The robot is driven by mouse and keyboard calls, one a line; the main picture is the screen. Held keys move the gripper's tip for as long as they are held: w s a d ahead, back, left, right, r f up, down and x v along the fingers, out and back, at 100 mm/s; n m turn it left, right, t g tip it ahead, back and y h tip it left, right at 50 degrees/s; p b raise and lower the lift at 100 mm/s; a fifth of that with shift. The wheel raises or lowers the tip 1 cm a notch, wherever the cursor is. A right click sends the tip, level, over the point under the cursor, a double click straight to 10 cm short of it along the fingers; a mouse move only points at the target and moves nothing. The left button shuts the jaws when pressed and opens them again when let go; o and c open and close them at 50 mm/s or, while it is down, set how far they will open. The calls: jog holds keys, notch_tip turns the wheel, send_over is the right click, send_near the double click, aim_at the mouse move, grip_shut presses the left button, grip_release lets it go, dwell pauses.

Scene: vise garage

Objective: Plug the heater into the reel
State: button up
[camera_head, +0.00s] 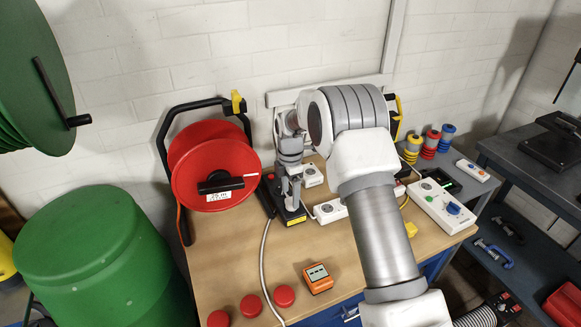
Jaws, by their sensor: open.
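A red cable reel (213,178) with a black frame and a white "25 m" label stands at the left back of the workbench. My gripper (293,203) is to the right of the reel, pointing down and open. Its fingers are just above a small black and yellow item (291,216); I cannot tell whether they touch it. A white cable (265,262) runs from near that item to the bench's front edge. I cannot make out a heater or its plug for certain. My arm covers the bench's middle and back right.
White socket blocks (329,211) lie right of my gripper. A white box with a blue knob (442,205) is at the right. An orange meter (317,277) and red caps (284,296) lie in front. A green barrel (105,260) stands left.

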notch_tip(320, 180, up, 15)
jog(key=shift+r, duration=0.2)
dwell(0.3)
